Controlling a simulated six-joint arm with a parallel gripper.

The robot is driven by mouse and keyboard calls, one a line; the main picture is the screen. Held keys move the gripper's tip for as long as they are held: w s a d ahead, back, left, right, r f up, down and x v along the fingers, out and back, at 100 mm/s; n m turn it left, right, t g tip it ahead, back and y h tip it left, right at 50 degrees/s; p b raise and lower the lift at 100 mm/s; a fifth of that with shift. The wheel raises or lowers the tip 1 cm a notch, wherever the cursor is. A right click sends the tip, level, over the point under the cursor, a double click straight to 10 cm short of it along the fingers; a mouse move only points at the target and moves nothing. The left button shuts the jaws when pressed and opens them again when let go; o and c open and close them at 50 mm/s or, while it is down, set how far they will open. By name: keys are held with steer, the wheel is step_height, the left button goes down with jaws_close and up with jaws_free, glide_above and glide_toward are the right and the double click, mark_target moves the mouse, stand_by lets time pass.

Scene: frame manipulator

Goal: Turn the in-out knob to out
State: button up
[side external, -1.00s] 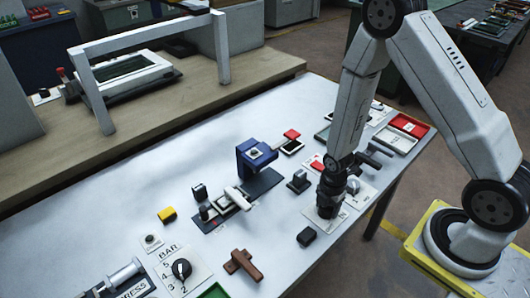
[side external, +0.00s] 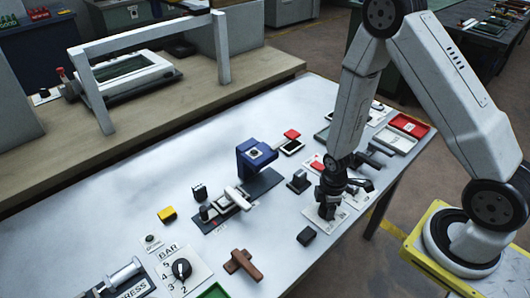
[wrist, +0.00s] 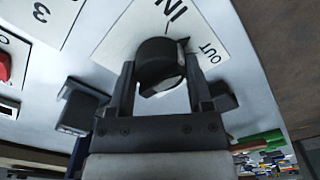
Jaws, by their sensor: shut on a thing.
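The black in-out knob (wrist: 157,58) sits on a white plate (wrist: 118,38) marked IN and OUT, in the wrist view. Its pointed edge is at the upper right, between the two words. My gripper (wrist: 160,72) is shut on the knob, with one finger on each side of it. In the side view my gripper (side external: 327,208) points down at the white plate (side external: 312,216) near the table's right end. The knob is largely hidden there by the fingers.
A black block (side external: 307,236) lies just in front of the plate, and a dark upright part (side external: 299,181) stands to its left. A blue device (side external: 256,157) stands further left. Red and white trays (side external: 408,125) lie at the far right end.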

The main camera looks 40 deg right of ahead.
steer(key=m, duration=0.6)
steer(key=shift+m, duration=0.3)
stand_by(0.4)
steer(key=o, duration=1.3)
steer(key=shift+r, duration=0.2)
steer(key=shift+r, duration=3.75)
